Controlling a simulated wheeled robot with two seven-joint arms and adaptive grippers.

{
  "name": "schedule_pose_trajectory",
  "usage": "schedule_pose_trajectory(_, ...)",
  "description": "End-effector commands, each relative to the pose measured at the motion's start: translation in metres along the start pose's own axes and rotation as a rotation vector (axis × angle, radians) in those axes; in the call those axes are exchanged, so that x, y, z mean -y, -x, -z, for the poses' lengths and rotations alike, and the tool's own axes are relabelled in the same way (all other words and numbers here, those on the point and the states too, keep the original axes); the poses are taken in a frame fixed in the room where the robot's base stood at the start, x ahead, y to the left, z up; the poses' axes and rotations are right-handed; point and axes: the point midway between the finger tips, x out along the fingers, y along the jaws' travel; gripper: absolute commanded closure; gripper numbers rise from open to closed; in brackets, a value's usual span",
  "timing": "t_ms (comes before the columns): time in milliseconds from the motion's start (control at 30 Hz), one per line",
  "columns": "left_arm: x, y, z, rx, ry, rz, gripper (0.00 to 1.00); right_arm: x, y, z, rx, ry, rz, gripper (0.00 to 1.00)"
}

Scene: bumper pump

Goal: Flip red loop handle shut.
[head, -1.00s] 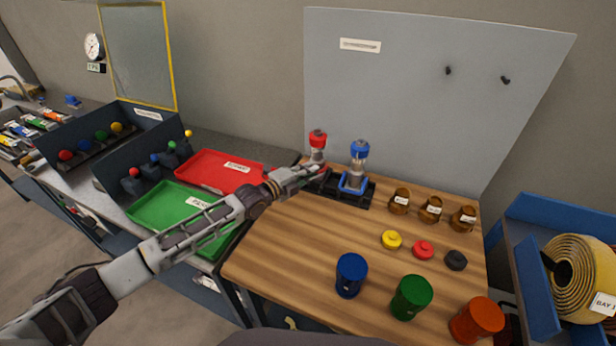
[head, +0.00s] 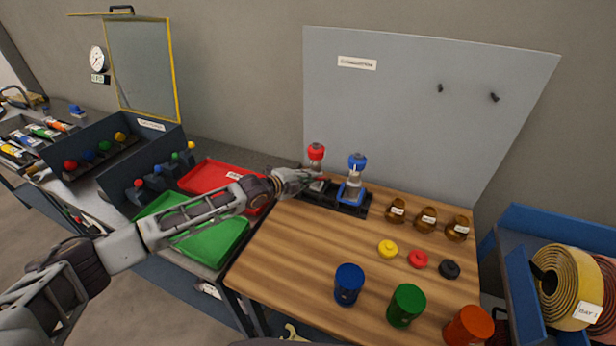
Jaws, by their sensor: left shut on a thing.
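The red-capped pump (head: 317,153) stands at the left end of a black base (head: 330,204) at the back of the wooden table. My left gripper (head: 313,180) is at the lower part of this pump, shut on its red loop handle. The fingers cover the handle, so its exact angle cannot be told. The matching blue pump (head: 357,163), with a blue loop handle (head: 350,194) low at its front, stands to the right on the same base. My right gripper is not in view.
Brown jars (head: 426,218) and small yellow, red and black lids stand right of the pumps. Blue (head: 348,283), green and orange cups stand along the front. A grey upright panel (head: 420,110) is behind. The table's left-middle wood is clear.

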Motion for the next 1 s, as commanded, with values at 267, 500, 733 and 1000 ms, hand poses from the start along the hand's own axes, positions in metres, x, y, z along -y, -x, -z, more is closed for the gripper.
schedule_pose_trajectory(267, 0.010, 0.000, 0.000, 0.000, 0.022, -0.057, 1.00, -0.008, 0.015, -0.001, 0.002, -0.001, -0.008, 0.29)
schedule_pose_trajectory(500, 0.010, -0.001, -0.002, 0.002, 0.038, -0.092, 1.00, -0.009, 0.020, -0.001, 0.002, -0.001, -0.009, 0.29)
schedule_pose_trajectory(733, 0.009, -0.001, -0.002, 0.002, 0.039, -0.095, 1.00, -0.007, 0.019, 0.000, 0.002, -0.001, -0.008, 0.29)
schedule_pose_trajectory(1000, 0.009, -0.001, -0.002, 0.002, 0.040, -0.095, 0.68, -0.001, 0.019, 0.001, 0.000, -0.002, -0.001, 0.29)
